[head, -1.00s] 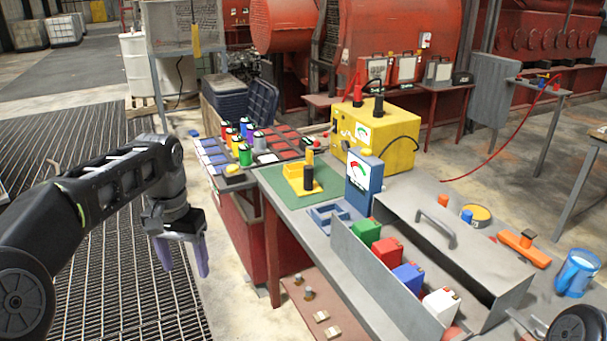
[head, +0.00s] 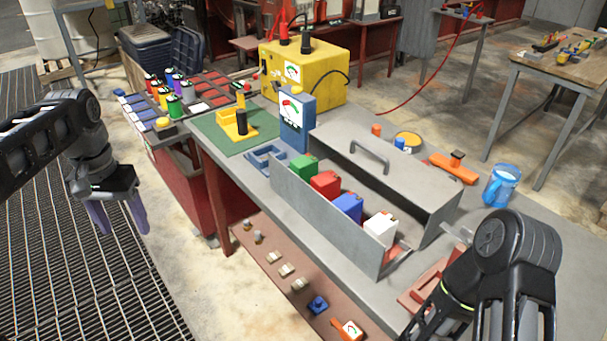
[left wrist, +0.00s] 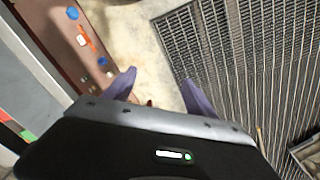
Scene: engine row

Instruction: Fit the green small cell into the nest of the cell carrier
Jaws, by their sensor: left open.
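In the head view a green small cell (head: 174,107) stands among other coloured cells on the dark rack at the far left of the bench. A larger green block (head: 303,168) sits in the long grey tray. A yellow holder (head: 228,124) with a dark upright cylinder is on the green mat; a blue open tray (head: 262,161) lies nearer. I cannot tell which is the cell carrier. My left gripper (head: 120,215) is open and empty, pointing down over the floor grating, left of the bench and apart from the cells. It also shows open in the left wrist view (left wrist: 159,88).
The grey tray (head: 322,222) with a handled cover fills the bench middle. A blue mug (head: 501,186) is at right. A lower shelf (head: 275,262) holds small parts. The floor between gripper and bench is free.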

